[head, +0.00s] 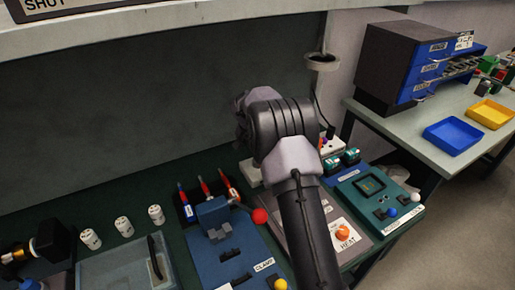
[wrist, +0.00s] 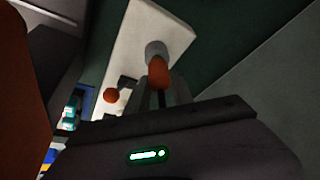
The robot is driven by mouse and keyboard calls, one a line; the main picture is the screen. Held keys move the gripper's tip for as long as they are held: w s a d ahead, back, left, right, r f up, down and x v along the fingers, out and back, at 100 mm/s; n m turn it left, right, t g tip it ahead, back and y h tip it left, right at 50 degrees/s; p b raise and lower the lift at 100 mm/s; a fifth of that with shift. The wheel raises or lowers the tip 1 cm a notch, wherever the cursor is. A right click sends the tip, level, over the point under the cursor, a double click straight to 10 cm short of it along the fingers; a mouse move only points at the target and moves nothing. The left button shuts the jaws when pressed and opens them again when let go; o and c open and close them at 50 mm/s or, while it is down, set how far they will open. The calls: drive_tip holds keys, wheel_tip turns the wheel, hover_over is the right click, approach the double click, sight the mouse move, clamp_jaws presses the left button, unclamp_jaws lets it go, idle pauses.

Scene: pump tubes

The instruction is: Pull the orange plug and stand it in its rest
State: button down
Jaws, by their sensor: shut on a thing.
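In the wrist view an orange plug (wrist: 159,73) sits between the fingertips of my gripper (wrist: 160,88), which is shut on it. A round grey collar (wrist: 155,49) adjoins the plug's upper end in the picture, in front of a white block (wrist: 150,22). I cannot tell whether the plug is seated there or clear of it. A second orange-red knob-like piece (wrist: 111,95) is lower left on the white block, beside a dark part.
A blue clamp fixture (head: 212,215) with a red ball lever (head: 260,216) stands left of my arm. A panel labelled HEAT (head: 343,231) and a teal box (head: 372,190) lie to the right. The grey back wall (head: 130,110) rises behind. A large blurred orange-brown shape (wrist: 14,90) fills the wrist view's left edge.

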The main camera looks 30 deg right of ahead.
drive_tip(key=shift+f+b, duration=0.55)
drive_tip(key=shift+f, duration=0.15)
drive_tip(key=c, duration=1)
unclamp_jaws()
drive_tip(key=shift+c, duration=0.2)
drive_tip(key=shift+r, duration=0.1)
drive_tip(key=p+v, duration=0.5)
drive_tip(key=v, duration=1.2)
drive_tip(key=shift+r, duration=0.15)
drive_tip(key=shift+s, duration=0.1)
